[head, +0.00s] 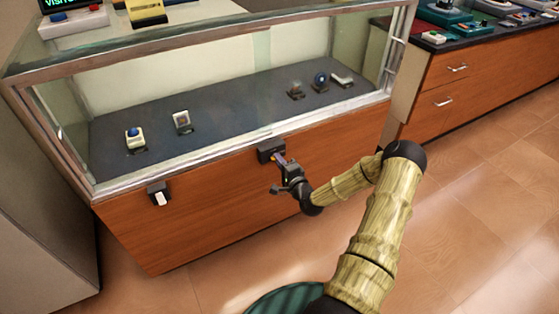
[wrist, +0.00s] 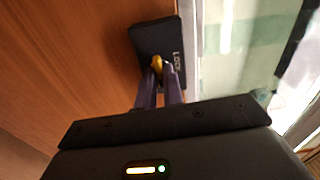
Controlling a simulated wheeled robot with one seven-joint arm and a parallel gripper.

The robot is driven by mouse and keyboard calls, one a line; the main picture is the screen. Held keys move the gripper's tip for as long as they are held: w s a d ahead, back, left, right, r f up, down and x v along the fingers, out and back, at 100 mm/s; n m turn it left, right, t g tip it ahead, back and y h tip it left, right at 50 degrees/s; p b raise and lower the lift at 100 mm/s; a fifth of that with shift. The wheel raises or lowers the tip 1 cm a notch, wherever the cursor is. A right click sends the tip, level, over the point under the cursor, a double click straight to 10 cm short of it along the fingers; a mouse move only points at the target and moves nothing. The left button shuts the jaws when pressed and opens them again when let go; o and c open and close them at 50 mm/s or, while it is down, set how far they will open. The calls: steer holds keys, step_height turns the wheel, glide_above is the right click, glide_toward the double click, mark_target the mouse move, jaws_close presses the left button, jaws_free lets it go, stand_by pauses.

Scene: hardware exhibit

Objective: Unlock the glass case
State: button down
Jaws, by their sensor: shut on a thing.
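The glass case (head: 240,85) stands on a wooden base in the head view, with its glass front closed. A dark lock box (head: 268,147) sits on the base just below the glass edge; in the wrist view it is a black block (wrist: 153,42) with "LOCK" on it. My gripper (head: 281,159) is at this box. In the wrist view its two purple fingers (wrist: 158,80) are shut on a small yellow piece (wrist: 157,65) at the face of the box. I cannot tell whether this is a key or a knob, or how deep it sits.
A second dark box with a white tab (head: 159,194) is on the base at left. Small exhibits stand inside the case. A drawer cabinet (head: 455,85) with devices on top is at right. A grey block (head: 40,200) stands at left. The floor at right is clear.

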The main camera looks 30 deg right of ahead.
steer(key=shift+f+m, duration=0.1)
steer(key=shift+m, duration=0.2)
steer(key=c, duration=1.5)
jaws_free()
steer(key=s, duration=0.5)
steer(key=s+p, duration=0.1)
steer(key=s, duration=0.5)
steer(key=s+p, duration=0.1)
steer(key=s, duration=0.5)
steer(key=shift+s+d, duration=0.25)
steer(key=shift+d, duration=0.1)
steer(key=shift+w+a, duration=0.1)
